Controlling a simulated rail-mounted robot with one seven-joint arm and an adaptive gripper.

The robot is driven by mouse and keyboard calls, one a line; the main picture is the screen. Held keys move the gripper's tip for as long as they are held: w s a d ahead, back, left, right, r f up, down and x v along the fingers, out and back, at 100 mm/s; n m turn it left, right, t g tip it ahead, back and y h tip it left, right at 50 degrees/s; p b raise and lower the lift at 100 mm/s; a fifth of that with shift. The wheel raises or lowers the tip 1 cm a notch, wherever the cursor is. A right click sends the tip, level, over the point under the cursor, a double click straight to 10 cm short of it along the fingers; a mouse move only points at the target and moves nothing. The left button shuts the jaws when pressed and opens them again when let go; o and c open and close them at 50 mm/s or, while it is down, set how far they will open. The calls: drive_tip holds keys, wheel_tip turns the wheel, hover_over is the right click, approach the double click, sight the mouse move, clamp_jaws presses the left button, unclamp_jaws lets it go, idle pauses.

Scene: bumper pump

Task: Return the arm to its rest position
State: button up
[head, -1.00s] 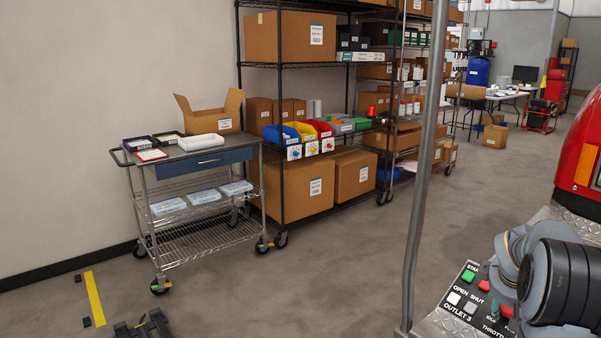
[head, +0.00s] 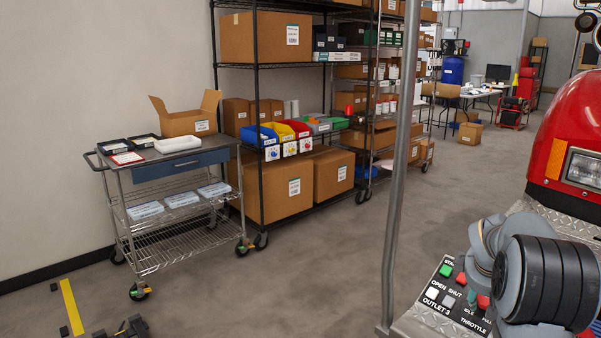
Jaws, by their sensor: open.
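My gripper (head: 119,327) appears at the bottom edge of the head view, left of centre. Only its dark fingertips show, with a gap between them, and the lower edge cuts off the rest. It looks open, and I see nothing between the fingers. It stands in front of bare floor, below the wheeled cart (head: 181,159). The rest of my arm is out of the picture or cannot be made out.
A grey pole (head: 397,170) rises right of centre. A control panel (head: 455,297) with coloured buttons and a black-ringed grey fitting (head: 545,280) sit by the red vehicle (head: 570,140). Loaded shelving (head: 262,140) stands behind the cart. The middle floor is clear.

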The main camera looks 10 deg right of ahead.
drive_tip(key=shift+x, duration=1.25)
drive_tip(key=shift+d+r+n+p, duration=0.15)
drive_tip(key=shift+n+p, duration=0.15)
drive_tip(key=shift+p, duration=0.65)
drive_tip(key=n+p, duration=0.2)
drive_tip(key=p, duration=0.1)
drive_tip(key=shift+r+n, duration=0.15)
drive_tip(key=shift+n, duration=0.15)
drive_tip(key=n+p, duration=0.4)
drive_tip(key=shift+y, duration=0.4)
drive_tip(key=n+p, duration=0.7)
drive_tip(key=shift+n+g+y, duration=0.3)
drive_tip(key=shift+g, duration=0.1)
drive_tip(key=n+p, duration=0.4)
drive_tip(key=shift+n, duration=0.3)
drive_tip(key=n+p, duration=0.3)
drive_tip(key=shift+w+g, duration=0.1)
drive_tip(key=shift+g, duration=0.3)
drive_tip(key=shift+f+n+p, duration=0.35)
drive_tip(key=shift+n, duration=0.45)
